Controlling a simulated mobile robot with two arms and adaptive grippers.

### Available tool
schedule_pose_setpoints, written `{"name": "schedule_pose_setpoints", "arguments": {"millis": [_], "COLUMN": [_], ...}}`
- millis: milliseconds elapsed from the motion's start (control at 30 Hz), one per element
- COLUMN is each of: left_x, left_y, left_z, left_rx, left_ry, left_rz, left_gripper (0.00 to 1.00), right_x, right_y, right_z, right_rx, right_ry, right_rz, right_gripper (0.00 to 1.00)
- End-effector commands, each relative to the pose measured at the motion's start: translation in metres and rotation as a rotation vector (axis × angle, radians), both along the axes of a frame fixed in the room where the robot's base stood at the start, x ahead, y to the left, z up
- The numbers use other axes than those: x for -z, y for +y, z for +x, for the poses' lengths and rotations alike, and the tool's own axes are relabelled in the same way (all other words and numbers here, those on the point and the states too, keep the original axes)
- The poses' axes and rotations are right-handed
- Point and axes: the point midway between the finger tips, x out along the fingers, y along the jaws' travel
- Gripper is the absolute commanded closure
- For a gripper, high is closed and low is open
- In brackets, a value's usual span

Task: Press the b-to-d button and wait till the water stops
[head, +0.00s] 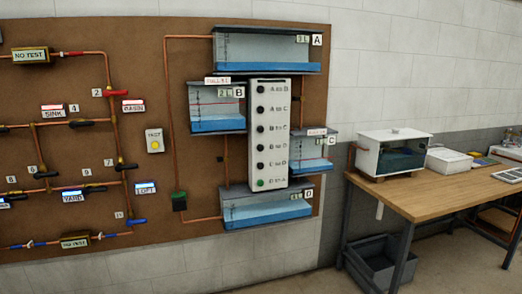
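A pale button panel (280,133) hangs on the brown board between the tanks. It carries a column of dark round buttons with small labels. The fourth button down (260,147) has a blurred label that seems to read B to D. The bottom button, D to A (259,183), shows green. Tank B (217,108) is at the panel's left, with blue water in its lower part and a red line above the water. Tank D (266,206) is below the panel and also holds blue water. Neither of my grippers shows.
Tank A (266,50) is above the panel and tank C (311,154) at its right. A yellow test button (154,141) and copper pipes with valves are further left. A wooden table (440,190) with a white-framed box (392,152) stands right; a grey crate (380,264) is beneath.

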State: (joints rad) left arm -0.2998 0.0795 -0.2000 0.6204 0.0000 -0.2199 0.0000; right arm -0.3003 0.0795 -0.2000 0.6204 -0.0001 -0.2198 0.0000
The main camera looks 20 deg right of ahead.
Motion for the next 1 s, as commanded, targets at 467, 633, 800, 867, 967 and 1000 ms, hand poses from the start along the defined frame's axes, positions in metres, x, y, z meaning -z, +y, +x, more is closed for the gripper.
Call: {"name": "schedule_pose_setpoints", "arguments": {"millis": [467,633,800,867,967,1000], "left_x": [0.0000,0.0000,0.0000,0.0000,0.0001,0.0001], "left_y": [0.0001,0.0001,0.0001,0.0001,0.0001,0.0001], "left_z": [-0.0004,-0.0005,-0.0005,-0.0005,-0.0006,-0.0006], "left_rx": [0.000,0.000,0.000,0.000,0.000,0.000], "left_ry": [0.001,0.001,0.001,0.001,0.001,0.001], "left_rz": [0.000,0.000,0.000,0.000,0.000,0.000], "left_gripper": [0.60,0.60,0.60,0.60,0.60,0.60], "right_x": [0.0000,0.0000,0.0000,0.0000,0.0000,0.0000], "right_y": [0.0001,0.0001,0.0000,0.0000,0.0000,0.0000], "right_z": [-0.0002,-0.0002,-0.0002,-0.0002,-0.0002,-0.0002], "right_rx": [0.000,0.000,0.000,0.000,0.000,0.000], "right_ry": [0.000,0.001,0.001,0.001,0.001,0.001], "right_rz": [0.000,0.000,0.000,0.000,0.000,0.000], "right_gripper": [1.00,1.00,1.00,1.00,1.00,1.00]}}
